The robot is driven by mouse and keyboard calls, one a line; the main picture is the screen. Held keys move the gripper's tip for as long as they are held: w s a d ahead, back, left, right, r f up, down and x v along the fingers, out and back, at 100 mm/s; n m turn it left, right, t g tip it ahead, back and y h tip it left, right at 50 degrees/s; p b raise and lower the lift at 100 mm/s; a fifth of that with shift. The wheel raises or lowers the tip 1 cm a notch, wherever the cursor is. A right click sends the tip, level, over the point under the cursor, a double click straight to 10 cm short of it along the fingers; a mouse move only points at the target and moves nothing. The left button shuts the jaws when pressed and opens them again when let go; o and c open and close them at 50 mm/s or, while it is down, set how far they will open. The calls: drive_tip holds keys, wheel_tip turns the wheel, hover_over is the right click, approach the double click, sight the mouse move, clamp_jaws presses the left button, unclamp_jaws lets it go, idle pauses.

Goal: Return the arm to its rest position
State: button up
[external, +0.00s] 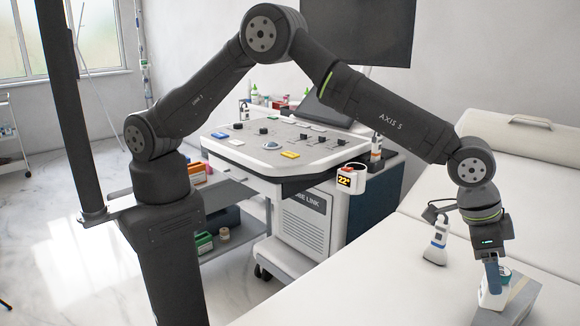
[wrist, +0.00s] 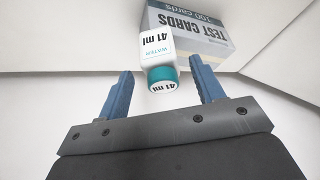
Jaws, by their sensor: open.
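My gripper (external: 492,275) is low over the white exam bed (external: 385,262) at the right of the external view, fingers pointing down. In the wrist view its two blue fingers (wrist: 160,98) are apart with nothing held between them. A white bottle with a teal cap, labelled water 41 ml (wrist: 158,50), stands just beyond the fingertips. In the external view the bottle (external: 492,298) is right by the fingers and partly hidden by them. A grey box of test cards (wrist: 205,35) is right beside the bottle; it also shows in the external view (external: 515,302).
A monitor (external: 360,30) hangs on the wall behind. The bed's near left part is clear.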

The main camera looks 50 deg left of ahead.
drive_tip(key=x, duration=0.4)
drive_tip(key=shift+w+d+f, duration=0.1)
drive_tip(key=shift+f, duration=0.2)
drive_tip(key=shift+d+f, duration=0.1)
drive_tip(key=shift+d, duration=0.1)
wheel_tip(320, 180, up, 4)
drive_tip(key=shift+a+f, duration=0.1)
drive_tip(key=shift+s+a+r, duration=0.1)
drive_tip(key=shift+s+r, duration=0.45)
drive_tip(key=shift+s, duration=0.15)
drive_tip(key=shift+s+r, duration=0.1)
drive_tip(key=shift+s, duration=0.1)
